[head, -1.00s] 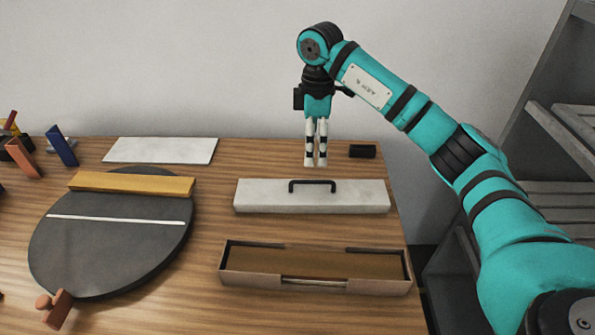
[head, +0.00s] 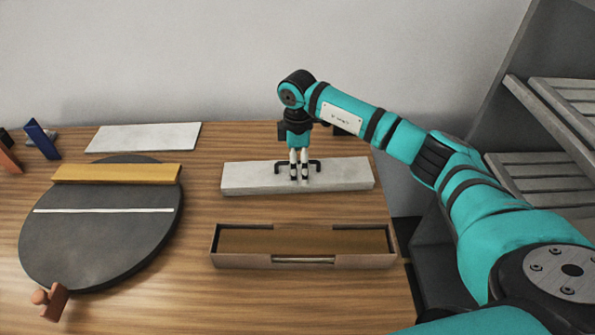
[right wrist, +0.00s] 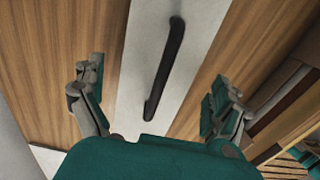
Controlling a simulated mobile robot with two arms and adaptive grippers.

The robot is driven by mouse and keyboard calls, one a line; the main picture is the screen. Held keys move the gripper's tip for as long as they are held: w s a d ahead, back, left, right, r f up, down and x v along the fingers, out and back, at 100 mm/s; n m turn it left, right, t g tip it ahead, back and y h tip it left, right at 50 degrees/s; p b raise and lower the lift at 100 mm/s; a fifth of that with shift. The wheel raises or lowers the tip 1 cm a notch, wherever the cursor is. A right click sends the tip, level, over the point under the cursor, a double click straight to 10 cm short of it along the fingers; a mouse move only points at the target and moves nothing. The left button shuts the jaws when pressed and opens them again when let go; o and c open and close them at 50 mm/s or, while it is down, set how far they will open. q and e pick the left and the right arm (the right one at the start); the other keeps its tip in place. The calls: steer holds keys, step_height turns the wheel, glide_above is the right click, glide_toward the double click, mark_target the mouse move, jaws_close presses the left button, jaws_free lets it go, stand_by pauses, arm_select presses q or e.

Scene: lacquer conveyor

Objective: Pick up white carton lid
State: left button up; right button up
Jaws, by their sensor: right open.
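The white carton lid (head: 345,177) lies flat on the table, a long slab with a black bar handle (head: 314,166) on top. My right gripper (head: 299,178) is over the lid at the handle and hides part of it. In the right wrist view the lid (right wrist: 141,52) runs lengthwise between the two spread fingers of my right gripper (right wrist: 155,90). The handle (right wrist: 168,62) shows between the fingers, a little beyond the tips, and nothing is gripped. My left gripper is not in view.
An open brown carton (head: 215,245) stands in front of the lid. A dark round disc (head: 90,245) with a yellow-brown bar (head: 115,174) lies to the left. A white panel (head: 145,137) lies at the back. Grey slatted shelves (head: 545,170) stand at the right.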

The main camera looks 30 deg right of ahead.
step_height(320, 180, down, 4)
steer(key=shift+r, duration=0.15)
steer(key=c, duration=1)
steer(key=shift+o, duration=0.2)
steer(key=shift+r, duration=0.1)
